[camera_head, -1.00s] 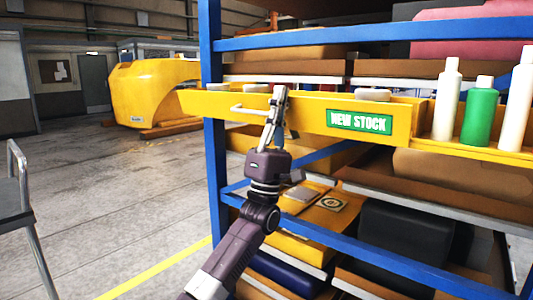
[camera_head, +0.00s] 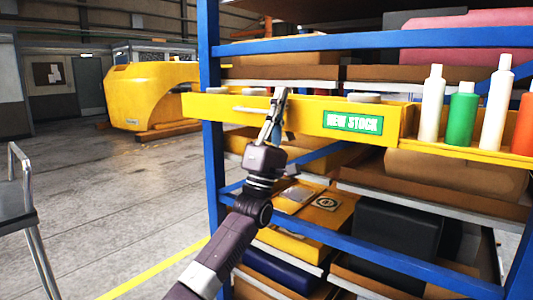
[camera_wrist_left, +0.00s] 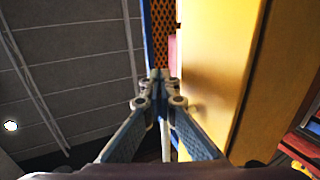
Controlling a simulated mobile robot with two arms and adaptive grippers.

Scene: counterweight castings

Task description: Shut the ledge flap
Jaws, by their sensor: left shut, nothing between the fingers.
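The ledge flap appears to be the long yellow panel (camera_head: 305,115) with a green NEW STOCK label (camera_head: 353,123) on the blue-posted rack. It stands roughly upright in the head view, with a pale bar handle (camera_head: 250,110) near its left end. I cannot tell whether it is fully closed. My left gripper (camera_head: 280,97) is shut and empty, pointing up in front of the panel, just right of the handle. In the left wrist view the closed fingertips (camera_wrist_left: 159,75) are beside the yellow panel (camera_wrist_left: 215,75); contact is unclear. My right gripper is out of view.
White bottles (camera_head: 432,105), a green bottle (camera_head: 462,115) and an orange one stand on the yellow ledge at right. Pale round discs (camera_head: 364,97) show behind the panel's top edge. A blue post (camera_head: 210,60) and blue rails frame the rack. Open floor lies left.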

